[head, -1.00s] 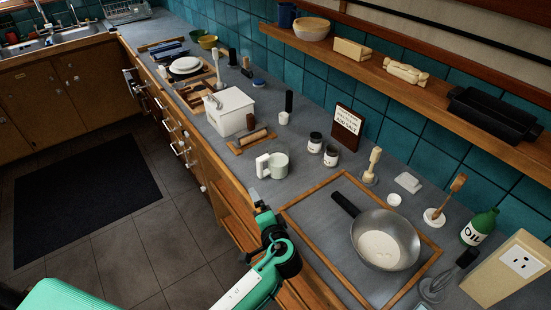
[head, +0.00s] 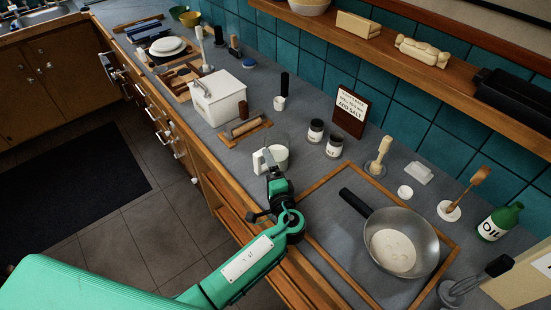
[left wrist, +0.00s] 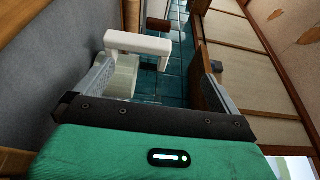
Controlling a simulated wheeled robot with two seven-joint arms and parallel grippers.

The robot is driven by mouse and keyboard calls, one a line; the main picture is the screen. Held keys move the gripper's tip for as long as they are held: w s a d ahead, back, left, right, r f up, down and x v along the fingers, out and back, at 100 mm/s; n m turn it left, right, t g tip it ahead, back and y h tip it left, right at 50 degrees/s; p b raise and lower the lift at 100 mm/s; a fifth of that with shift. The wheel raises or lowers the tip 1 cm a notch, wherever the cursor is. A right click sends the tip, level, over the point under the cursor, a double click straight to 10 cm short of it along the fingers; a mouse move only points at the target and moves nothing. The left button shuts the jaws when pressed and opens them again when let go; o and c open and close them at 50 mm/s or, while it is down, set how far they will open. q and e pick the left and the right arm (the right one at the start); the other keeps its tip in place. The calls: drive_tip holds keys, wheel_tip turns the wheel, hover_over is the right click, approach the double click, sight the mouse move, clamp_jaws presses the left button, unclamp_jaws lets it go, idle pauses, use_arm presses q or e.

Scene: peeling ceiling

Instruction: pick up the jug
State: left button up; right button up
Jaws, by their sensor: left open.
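The jug (head: 276,155) is a small pale vessel with a blocky white handle, on the grey counter near its front edge. In the left wrist view, the jug (left wrist: 124,76) shows just beyond the left finger, its white handle reaching across the gap between the fingers. My left gripper (head: 270,166) is open and right at the jug on its front side, partly covering it. In the left wrist view, my left gripper (left wrist: 152,75) has its fingers wide apart with nothing clamped. I cannot tell whether a finger touches the jug. My right gripper is not in view.
A wooden rest with a roller (head: 246,128) and a white box (head: 219,97) stand beyond the jug. A pan (head: 402,243) lies on a wood-framed board. A shelf (head: 455,85) runs above the counter.

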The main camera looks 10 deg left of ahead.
use_arm(q)
wheel_tip(320, 180, down, 4)
drive_tip(key=shift+w+a+r+b, duration=0.15)
drive_tip(key=shift+b, duration=0.65)
drive_tip(key=shift+w+a+r, duration=0.15)
drive_tip(key=shift+w+a, duration=0.1)
drive_tip(key=shift+w, duration=0.2)
drive_tip(key=shift+w+a+r, duration=0.1)
drive_tip(key=shift+w+a, duration=0.15)
drive_tip(key=shift+w, duration=0.2)
drive_tip(key=x, duration=0.5)
drive_tip(key=shift+w+a, duration=0.1)
drive_tip(key=shift+c, duration=0.9)
drive_tip(key=c, duration=1.4)
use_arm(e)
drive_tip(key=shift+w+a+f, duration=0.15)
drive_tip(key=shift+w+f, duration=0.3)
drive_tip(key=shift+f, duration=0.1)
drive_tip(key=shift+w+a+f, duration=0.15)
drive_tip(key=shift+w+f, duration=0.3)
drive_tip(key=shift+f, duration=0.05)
